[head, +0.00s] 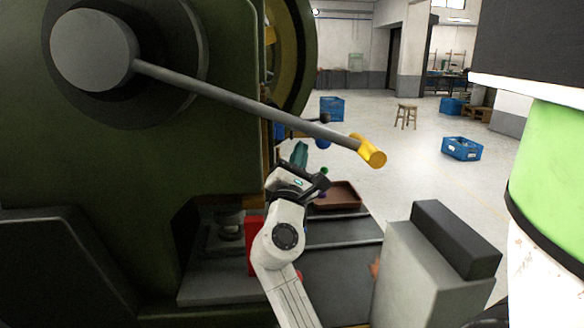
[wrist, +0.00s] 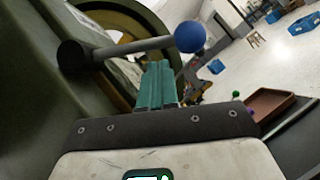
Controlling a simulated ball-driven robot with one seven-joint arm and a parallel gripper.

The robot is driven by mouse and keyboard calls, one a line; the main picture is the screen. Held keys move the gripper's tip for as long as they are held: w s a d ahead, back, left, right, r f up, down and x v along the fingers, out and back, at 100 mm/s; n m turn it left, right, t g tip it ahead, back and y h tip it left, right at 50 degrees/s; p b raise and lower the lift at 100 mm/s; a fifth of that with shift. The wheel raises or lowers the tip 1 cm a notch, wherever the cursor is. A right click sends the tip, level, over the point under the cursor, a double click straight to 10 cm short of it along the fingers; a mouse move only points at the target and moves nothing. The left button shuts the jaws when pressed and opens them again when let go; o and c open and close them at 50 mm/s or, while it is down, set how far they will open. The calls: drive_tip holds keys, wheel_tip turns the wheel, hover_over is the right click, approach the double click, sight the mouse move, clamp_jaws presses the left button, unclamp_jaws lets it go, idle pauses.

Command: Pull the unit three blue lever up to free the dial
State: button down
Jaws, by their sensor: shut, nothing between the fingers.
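The blue lever is a grey rod with a round blue knob (wrist: 190,36), sticking out to the right from the dark green machine in the wrist view. In the head view only a bit of the blue knob (head: 323,144) shows, under a larger grey lever with a yellow end. My gripper (wrist: 156,68) has teal fingers, shut together and empty. Its tips are just below the rod, left of the knob; I cannot tell whether they touch it. In the head view my gripper (head: 300,153) is beside the machine, partly hidden by my wrist. I cannot make out the dial.
The yellow-ended lever (head: 368,151) crosses in front of the machine (head: 150,190). A brown tray (head: 340,196) lies right of my wrist, with a small green ball (head: 324,170) near it. A grey block (head: 428,265) stands front right. Blue crates (head: 461,148) and a stool (head: 406,115) stand on open floor beyond.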

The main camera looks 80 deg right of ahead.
drive_tip(key=shift+s+d+r, duration=0.25)
drive_tip(key=shift+s+r, duration=0.05)
drive_tip(key=shift+r, duration=0.25)
drive_tip(key=shift+r, duration=0.1)
drive_tip(key=shift+s+d+r+n+t+p, duration=0.3)
drive_tip(key=shift+s+r+n+t+p, duration=0.4)
drive_tip(key=shift+n+p, duration=0.45)
drive_tip(key=shift+f, duration=0.1)
